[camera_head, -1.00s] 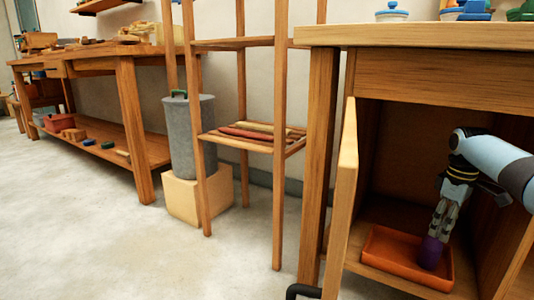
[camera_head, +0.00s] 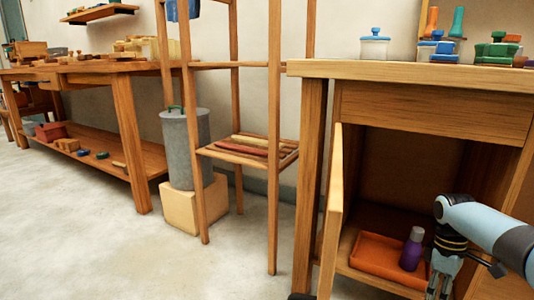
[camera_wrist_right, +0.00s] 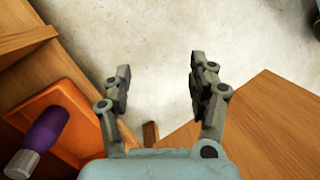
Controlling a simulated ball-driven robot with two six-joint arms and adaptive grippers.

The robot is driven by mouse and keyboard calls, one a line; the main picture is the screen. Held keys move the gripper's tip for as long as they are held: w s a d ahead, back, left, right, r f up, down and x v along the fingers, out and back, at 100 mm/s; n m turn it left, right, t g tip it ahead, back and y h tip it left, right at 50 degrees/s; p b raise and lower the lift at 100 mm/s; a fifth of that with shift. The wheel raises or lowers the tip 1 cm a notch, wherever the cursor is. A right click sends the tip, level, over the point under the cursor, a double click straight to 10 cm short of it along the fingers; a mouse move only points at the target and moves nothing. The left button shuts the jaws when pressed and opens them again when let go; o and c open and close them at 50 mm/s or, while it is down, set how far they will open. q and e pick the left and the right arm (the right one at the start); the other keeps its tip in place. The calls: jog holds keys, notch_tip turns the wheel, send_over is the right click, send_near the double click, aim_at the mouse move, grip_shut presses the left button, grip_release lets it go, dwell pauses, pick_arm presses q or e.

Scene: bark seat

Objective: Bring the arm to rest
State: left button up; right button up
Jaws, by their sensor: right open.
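My right gripper (camera_head: 440,283) is at the lower right of the head view, in front of the open cabinet under the bench. In the right wrist view the gripper (camera_wrist_right: 158,85) is open with nothing between its fingers, above bare floor. A purple bottle with a grey cap (camera_head: 411,251) stands in an orange tray (camera_head: 372,262) on the cabinet floor, just left of the gripper and apart from it. The bottle (camera_wrist_right: 40,138) and tray (camera_wrist_right: 75,96) also show at the left of the right wrist view. My left gripper is not in view.
The cabinet's wooden door (camera_head: 332,215) stands open left of the tray. The bench top (camera_head: 400,68) above carries a white jar with a blue lid (camera_head: 374,46) and several coloured items. A wooden shelf rack (camera_head: 274,150) stands further left. The concrete floor (camera_head: 90,240) is clear.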

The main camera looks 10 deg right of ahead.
jog(key=s+a+f+m+p, duration=0.1)
jog(key=s+a+p, duration=0.5)
jog(key=s, duration=1.2)
jog(key=s+a+f+m+h+p, duration=0.1)
jog(key=s+a+p, duration=0.6)
jog(key=s, duration=1)
jog(key=s+a+m+p, duration=0.25)
jog(key=s+p, duration=0.65)
jog(key=s, duration=0.9)
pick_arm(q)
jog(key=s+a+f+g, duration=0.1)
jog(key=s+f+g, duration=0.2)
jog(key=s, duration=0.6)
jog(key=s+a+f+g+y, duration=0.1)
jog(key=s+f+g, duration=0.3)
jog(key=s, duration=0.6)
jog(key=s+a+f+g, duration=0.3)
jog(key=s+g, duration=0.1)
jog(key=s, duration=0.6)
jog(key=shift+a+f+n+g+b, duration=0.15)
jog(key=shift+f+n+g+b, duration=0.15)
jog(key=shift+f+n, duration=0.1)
pick_arm(e)
jog(key=w+t, duration=0.1)
jog(key=w+f+t, duration=0.1)
jog(key=w, duration=0.1)
jog(key=w+m+t, duration=0.1)
jog(key=w, duration=0.1)
jog(key=shift+a+f, duration=0.35)
